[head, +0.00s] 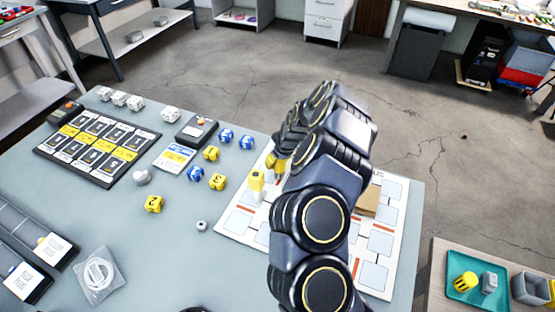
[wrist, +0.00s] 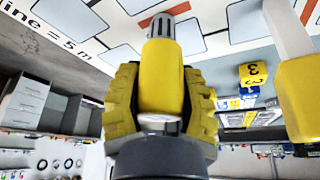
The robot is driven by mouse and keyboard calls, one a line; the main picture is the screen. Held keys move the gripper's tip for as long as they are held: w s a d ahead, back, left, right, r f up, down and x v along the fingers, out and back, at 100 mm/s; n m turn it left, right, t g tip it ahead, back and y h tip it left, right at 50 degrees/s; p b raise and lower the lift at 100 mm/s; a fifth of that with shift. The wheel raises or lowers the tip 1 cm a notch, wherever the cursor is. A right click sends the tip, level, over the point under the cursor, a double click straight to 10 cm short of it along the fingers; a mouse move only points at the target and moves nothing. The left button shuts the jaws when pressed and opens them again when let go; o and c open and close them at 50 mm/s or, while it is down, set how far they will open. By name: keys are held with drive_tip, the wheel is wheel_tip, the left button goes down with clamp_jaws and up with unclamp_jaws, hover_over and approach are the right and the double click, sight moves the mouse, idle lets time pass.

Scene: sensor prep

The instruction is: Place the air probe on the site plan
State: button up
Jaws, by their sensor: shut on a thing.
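My gripper (wrist: 160,105) is shut on a yellow cylinder with a grey slotted cap and a pale band, which I take for the air probe (wrist: 161,75). In the wrist view the cap points toward the white site plan (wrist: 105,12); I cannot tell whether it touches. In the head view my gripper (head: 277,162) is over the plan's upper left part, and my arm hides the held probe and the middle of the site plan (head: 235,228). Another yellow and white piece (head: 257,181) stands on the plan's left side; it also shows in the wrist view (wrist: 300,75).
Several yellow and blue numbered cubes (head: 217,181) lie left of the plan, near a black card board (head: 97,147). A tan block (head: 368,200) is on the plan's right. A teal tray (head: 470,298) with a yellow piece is on the right side table.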

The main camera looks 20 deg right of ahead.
drive_tip(key=o, duration=1.1)
drive_tip(key=shift+f, duration=0.1)
drive_tip(key=shift+c, duration=0.2)
